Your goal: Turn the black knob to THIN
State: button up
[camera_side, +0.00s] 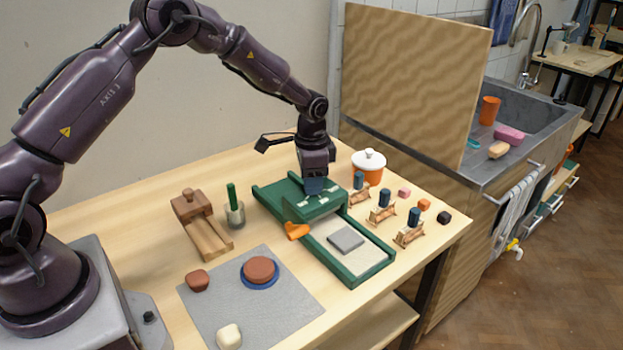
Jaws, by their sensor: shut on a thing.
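A green machine (364,276) stands on the table, with a raised green bridge across its bed and pale marks on top of the bridge. My gripper (314,190) points down onto the top of this bridge, at the pale marks. Its fingers are shut at the spot where the knob sits; the black knob itself is hidden by the fingers, and I cannot read its setting or the word THIN. An orange handle (297,231) sticks out at the bridge's near left side. A grey slab (345,238) lies flat on the machine's pale bed.
Several small wooden stands with blue-topped pieces (383,205) are to the right. A glass with a green stick (234,210) and a wooden tool (203,228) are left. A grey mat (295,295) lies in front.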

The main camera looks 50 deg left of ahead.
jog(key=shift+r+m, duration=0.1)
jog(key=shift+m, duration=0.4)
jog(key=o, duration=0.9)
jog(key=shift+o, duration=0.2)
notch_tip(320, 180, up, 13)
jog(key=shift+d, duration=0.15)
jog(key=shift+s, duration=0.1)
